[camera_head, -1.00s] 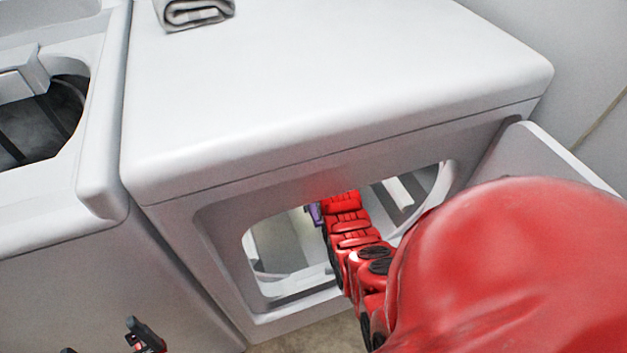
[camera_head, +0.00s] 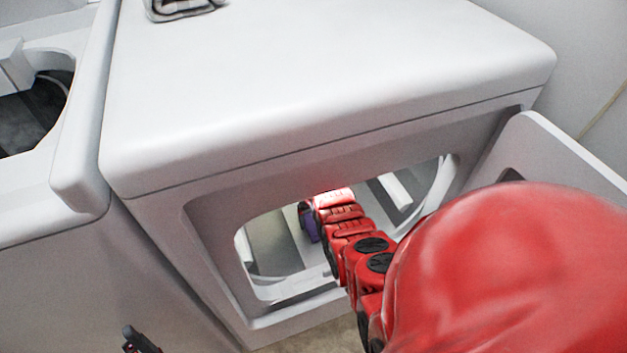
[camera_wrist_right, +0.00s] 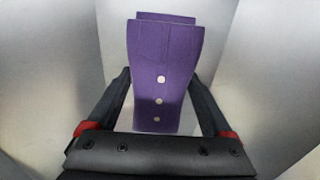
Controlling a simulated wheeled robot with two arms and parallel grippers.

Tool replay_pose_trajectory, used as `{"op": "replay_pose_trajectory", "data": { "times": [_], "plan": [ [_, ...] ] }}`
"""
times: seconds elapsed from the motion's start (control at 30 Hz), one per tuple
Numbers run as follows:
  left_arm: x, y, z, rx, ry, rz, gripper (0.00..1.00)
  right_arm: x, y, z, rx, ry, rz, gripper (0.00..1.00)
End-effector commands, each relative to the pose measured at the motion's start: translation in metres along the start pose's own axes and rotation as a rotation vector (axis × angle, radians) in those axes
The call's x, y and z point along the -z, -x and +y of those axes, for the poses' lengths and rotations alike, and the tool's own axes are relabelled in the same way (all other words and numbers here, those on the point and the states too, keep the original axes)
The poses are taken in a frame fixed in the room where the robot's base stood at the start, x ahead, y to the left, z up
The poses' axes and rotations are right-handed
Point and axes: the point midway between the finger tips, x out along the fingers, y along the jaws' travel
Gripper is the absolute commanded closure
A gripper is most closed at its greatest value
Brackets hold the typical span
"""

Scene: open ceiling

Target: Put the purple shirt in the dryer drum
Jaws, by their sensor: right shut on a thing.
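The purple shirt (camera_wrist_right: 163,75), folded and with a row of pale buttons, fills the middle of the right wrist view. My right gripper (camera_wrist_right: 163,98) is shut on it, with one dark finger on each side. In the head view my red right arm reaches through the front opening of the white dryer (camera_head: 300,105). A small piece of the shirt (camera_head: 309,226) shows beside the arm inside the opening; the fingertips are hidden there. Grey metal walls of the drum (camera_wrist_right: 50,60) surround the shirt in the wrist view. My left gripper (camera_head: 140,340) shows only partly at the bottom left edge.
The open dryer door (camera_head: 555,160) stands out at the right of the opening. A white washer (camera_head: 50,200) with its top open is on the left. The opening's rim is close around my arm.

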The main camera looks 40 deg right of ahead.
Motion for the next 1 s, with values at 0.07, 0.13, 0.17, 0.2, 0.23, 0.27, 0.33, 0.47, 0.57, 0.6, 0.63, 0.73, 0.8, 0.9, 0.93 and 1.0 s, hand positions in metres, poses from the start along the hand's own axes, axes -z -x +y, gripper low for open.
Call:
{"op": "replay_pose_trajectory", "data": {
  "times": [0.07,0.13,0.17,0.2,0.23,0.27,0.33,0.47,0.57,0.6,0.63,0.73,0.8,0.9,0.93,1.0],
  "plan": [
    [0.0,-0.001,0.0,0.0,0.0,0.0,0.0,0.0,0.001,0.0,0.0,0.0,0.001,0.87],
    [0.0,0.0,0.0,0.0,0.0,0.0,0.0,0.0,0.0,0.0,0.0,0.0,0.0,0.87],
    [0.0,0.001,0.0,0.0,0.0,0.0,0.0,0.0,-0.001,0.0,0.0,0.0,0.0,0.87],
    [0.0,0.002,0.0,0.0,0.0,0.0,0.0,0.0,-0.003,0.0,0.0,0.0,-0.001,0.87],
    [0.0,0.002,0.0,0.0,0.0,0.0,0.0,0.0,-0.003,0.0,0.0,0.0,-0.001,0.14],
    [0.0,0.001,0.0,0.0,0.0,0.0,0.0,0.0,-0.002,0.0,0.0,0.0,-0.001,0.08],
    [0.0,0.001,0.0,0.0,0.0,0.0,0.0,0.0,-0.002,0.0,0.0,0.0,-0.001,0.0],
    [0.0,0.001,0.0,0.0,0.0,0.0,0.0,-0.001,-0.002,0.0,0.0,0.0,-0.001,0.0],
    [0.0,0.0,0.0,0.0,0.0,0.0,0.0,-0.001,0.0,0.0,0.0,0.0,-0.001,0.0],
    [0.0,-0.002,0.0,0.0,0.0,0.0,0.0,0.0,0.002,0.0,0.0,0.0,-0.001,0.0],
    [0.001,-0.003,0.0,0.0,0.0,0.0,0.0,0.0,0.003,0.0,0.0,0.0,0.0,0.0],
    [0.001,-0.006,0.0,0.0,0.0,0.0,0.0,-0.001,0.011,0.0,0.0,0.0,-0.002,0.0],
    [0.002,-0.011,-0.001,0.0,0.0,0.0,0.0,-0.001,0.02,0.0,0.0,-0.001,-0.002,0.0],
    [0.003,-0.018,-0.001,0.0,0.0,0.0,0.0,-0.001,0.037,0.0,0.0,0.0,0.0,0.0],
    [0.003,-0.019,-0.001,0.0,0.0,0.0,0.0,0.0,0.044,0.0,-0.001,-0.001,0.002,0.0],
    [0.004,-0.023,-0.001,0.0,0.0,0.0,0.0,0.001,0.058,0.0,-0.001,0.0,0.003,0.0]
  ]
}}
